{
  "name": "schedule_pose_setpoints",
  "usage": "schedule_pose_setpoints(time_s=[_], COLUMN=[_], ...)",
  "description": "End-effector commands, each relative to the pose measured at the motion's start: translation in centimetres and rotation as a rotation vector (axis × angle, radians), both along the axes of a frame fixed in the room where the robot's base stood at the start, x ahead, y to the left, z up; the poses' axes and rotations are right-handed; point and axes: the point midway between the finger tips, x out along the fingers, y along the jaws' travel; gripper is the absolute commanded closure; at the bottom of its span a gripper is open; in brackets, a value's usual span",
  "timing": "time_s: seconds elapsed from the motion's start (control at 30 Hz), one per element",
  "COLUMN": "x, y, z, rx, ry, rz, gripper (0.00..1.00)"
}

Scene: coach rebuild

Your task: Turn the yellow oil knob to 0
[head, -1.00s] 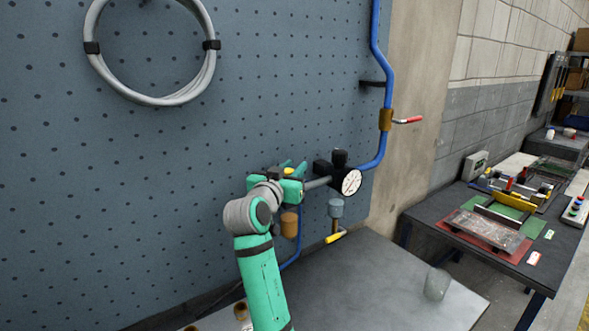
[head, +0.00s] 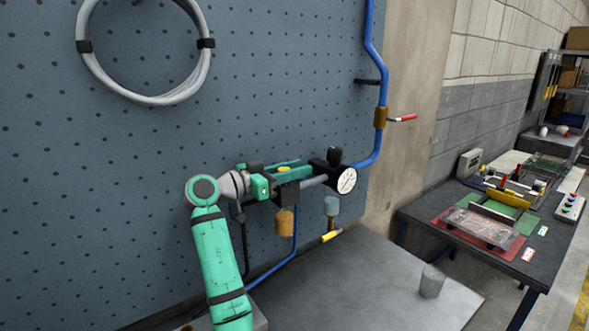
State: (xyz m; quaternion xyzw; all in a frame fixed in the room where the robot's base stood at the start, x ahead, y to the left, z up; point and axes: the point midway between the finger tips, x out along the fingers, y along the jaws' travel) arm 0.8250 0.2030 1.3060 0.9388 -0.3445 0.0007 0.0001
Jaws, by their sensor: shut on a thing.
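The yellow oil knob (head: 284,169) sits on top of a dark fitting (head: 286,193) in the pipe run along the pegboard wall. My gripper (head: 287,167) reaches it from the left, its green fingers lying on either side of it. The gripper is shut on the knob, and the fingers cover much of it. The knob's number marks are too small to read, so I cannot tell its setting. An amber bowl (head: 285,222) hangs below the fitting.
A round white gauge (head: 347,180) and a black knob (head: 334,156) stand close to the right of my fingers. A clear-grey bowl (head: 332,206) and a yellow-handled valve (head: 331,235) hang below. A grey cup (head: 432,281) stands on the largely clear metal bench (head: 370,285).

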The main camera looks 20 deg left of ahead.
Motion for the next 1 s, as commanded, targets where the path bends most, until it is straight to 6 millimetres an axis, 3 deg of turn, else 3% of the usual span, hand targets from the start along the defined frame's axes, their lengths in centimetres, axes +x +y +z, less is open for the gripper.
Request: schedule_pose_setpoints(time_s=[0.3,0.77,0.8,0.87,1.0], x=[-0.25,-0.28,-0.28,-0.28,-0.29], y=[-0.19,-0.26,-0.26,-0.27,-0.28], z=[-0.05,-0.12,-0.12,-0.12,-0.08], rx=[-0.001,0.001,0.001,0.001,0.001], ry=[0.002,0.002,0.002,0.002,0.002], rz=[-0.103,-0.117,-0.117,-0.117,-0.117], gripper=[0.96,0.96,0.72,0.57,0.55])
